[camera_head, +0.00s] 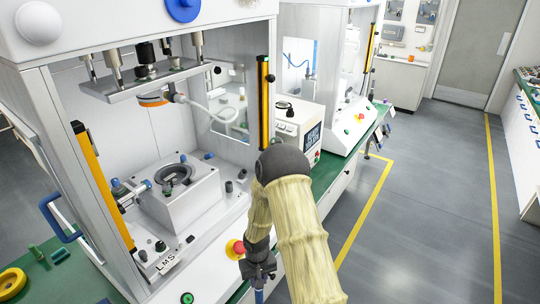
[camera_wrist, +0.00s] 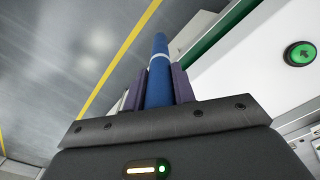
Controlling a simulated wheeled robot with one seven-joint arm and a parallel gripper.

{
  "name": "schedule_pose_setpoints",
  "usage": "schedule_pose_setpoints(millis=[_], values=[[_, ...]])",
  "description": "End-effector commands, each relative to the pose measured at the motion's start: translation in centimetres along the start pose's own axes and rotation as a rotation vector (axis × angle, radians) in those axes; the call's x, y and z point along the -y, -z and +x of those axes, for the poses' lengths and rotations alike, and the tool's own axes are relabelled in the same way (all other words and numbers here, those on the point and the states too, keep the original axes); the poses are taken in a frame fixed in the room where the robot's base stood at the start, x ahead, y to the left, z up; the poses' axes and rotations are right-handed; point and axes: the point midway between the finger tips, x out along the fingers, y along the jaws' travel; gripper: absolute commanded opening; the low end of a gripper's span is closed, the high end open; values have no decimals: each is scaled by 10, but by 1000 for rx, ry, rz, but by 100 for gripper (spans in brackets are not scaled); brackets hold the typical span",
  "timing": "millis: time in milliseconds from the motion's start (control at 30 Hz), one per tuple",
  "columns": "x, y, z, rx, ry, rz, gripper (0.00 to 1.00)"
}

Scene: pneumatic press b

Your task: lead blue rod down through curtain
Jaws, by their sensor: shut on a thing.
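The blue rod (camera_wrist: 158,75), with a pale ring near its far end, is between the two dark fingers of my gripper (camera_wrist: 158,88) in the wrist view. My gripper is shut on it. In the head view my gripper (camera_head: 259,279) points down at the bottom edge, in front of the press, and a short piece of the rod (camera_head: 259,296) shows under it. The light curtain's two yellow-and-black posts, left (camera_head: 99,180) and right (camera_head: 264,105), flank the press opening. My gripper is outside that opening, lower right of it. The rod's lower end is cut off.
A red-and-yellow emergency button (camera_head: 236,249) is close left of my gripper. A green button (camera_head: 187,298) is on the press front, also visible in the wrist view (camera_wrist: 301,54). The die block (camera_head: 178,190) stands inside the press. Grey floor (camera_head: 420,220) to the right is open.

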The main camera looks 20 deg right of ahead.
Motion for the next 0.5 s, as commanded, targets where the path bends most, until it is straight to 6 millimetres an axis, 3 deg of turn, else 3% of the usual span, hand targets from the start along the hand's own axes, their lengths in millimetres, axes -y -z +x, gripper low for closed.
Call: schedule_pose_setpoints(millis=[367,500], values=[[-1,2,-1,-3,-2,0,0],[-7,17,-12,-27,-22,-21,0]])
